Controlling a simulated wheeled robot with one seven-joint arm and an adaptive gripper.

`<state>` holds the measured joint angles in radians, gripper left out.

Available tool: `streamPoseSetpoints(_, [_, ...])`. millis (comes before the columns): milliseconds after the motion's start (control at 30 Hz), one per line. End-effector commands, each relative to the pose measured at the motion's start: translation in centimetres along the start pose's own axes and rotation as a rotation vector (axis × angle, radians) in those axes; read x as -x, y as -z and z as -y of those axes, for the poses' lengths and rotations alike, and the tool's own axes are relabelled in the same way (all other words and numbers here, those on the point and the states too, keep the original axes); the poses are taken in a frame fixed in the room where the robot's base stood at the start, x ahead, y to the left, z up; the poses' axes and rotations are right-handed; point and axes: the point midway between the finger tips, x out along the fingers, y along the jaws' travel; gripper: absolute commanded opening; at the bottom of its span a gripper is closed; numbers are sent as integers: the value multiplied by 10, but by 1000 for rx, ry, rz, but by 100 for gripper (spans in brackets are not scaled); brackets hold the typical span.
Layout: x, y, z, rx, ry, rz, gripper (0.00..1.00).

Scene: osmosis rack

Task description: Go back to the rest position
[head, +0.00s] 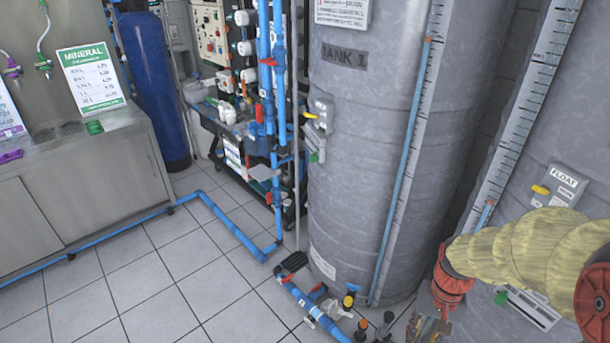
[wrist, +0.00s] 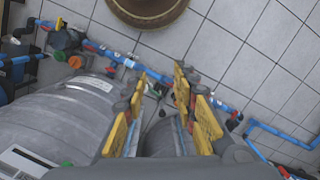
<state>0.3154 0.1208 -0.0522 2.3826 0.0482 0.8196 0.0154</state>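My gripper (wrist: 160,82) shows in the wrist view with its two yellow fingers apart. Nothing is held between them; the tiled floor and a blue pipe show beyond. In the head view my arm comes in from the right in a yellow sleeve with red joints. It hangs in front of the right-hand grey tank (head: 545,150), and its lower end is cut off by the bottom edge.
The grey tank labelled TANK 1 (head: 365,150) stands in the middle. Blue pipes (head: 225,222) run along the floor. A steel counter (head: 75,190) and a blue cylinder (head: 155,85) stand at the left.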

Motion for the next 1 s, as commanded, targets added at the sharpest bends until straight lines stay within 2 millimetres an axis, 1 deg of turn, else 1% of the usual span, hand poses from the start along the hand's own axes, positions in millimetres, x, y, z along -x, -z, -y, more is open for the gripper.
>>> streamPoseSetpoints(33, [18,-8,5,25,-4,-28,28])
streamPoseSetpoints(100, [36,-18,10,57,-10,-62,28])
streamPoseSetpoints(367, [100,-57,30,164,-22,-208,28])
streamPoseSetpoints(600, [154,-88,47,252,-13,-386,28])
streamPoseSetpoints(800, [195,-111,62,317,15,-531,28])
streamPoseSetpoints(900, [211,-119,67,341,27,-581,28])
streamPoseSetpoints(1000, [220,-124,72,360,36,-610,28])
